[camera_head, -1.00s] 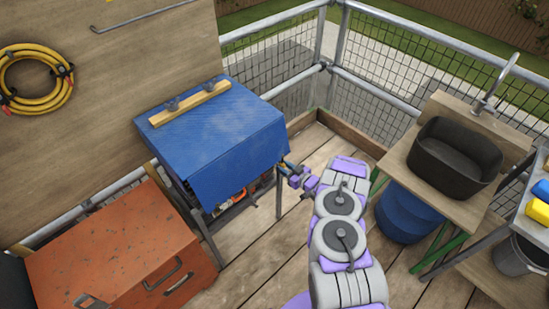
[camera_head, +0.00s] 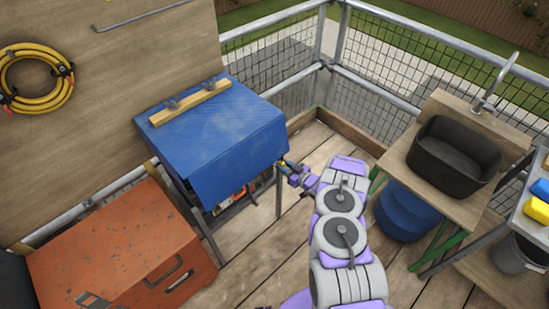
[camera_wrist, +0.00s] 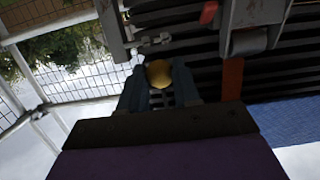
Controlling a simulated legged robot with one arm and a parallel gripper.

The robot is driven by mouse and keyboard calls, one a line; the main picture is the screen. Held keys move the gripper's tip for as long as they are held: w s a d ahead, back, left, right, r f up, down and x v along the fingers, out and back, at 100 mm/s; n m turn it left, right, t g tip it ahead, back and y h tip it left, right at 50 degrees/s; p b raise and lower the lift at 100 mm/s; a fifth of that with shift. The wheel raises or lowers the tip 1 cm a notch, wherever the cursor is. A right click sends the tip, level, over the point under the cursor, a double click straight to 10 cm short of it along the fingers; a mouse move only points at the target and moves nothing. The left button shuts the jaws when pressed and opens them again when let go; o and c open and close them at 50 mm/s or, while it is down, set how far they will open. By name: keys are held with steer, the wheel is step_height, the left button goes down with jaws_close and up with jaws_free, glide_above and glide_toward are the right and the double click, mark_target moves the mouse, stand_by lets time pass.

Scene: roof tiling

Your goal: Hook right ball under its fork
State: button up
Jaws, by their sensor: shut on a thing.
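In the wrist view a yellow ball (camera_wrist: 159,73) sits between the two dark blue fingers of my gripper (camera_wrist: 159,80), which is shut on it. A light metal bracket with prongs (camera_wrist: 150,44) shows just beyond the ball; it may be the fork, but I cannot tell whether the ball touches it. In the head view my gripper (camera_head: 284,164) is at the right edge of the blue cover (camera_head: 215,135), below its top.
Dark slats (camera_wrist: 195,45) and an orange strip (camera_wrist: 232,85) lie close to my gripper. An orange chest (camera_head: 110,245) stands left. A sink bench (camera_head: 420,170) with a blue drum (camera_head: 405,215) stands right. Mesh railing (camera_head: 380,70) closes the back.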

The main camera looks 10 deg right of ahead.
step_height(320, 180, down, 7)
steer(key=b, duration=0.2)
steer(key=shift+s+f, duration=0.15)
steer(key=shift+f, duration=0.05)
stand_by(0.8)
steer(key=shift+d, duration=0.1)
stand_by(0.4)
stand_by(0.4)
steer(key=shift+r+b+x, duration=0.25)
steer(key=shift+b+x, duration=0.25)
steer(key=shift+x, duration=0.7)
steer(key=shift+r+b+x, duration=0.2)
steer(key=shift+b+x, duration=0.3)
steer(key=shift+x, duration=0.7)
steer(key=shift+f, duration=0.15)
steer(key=shift+r+p, duration=0.75)
steer(key=shift+r, duration=0.3)
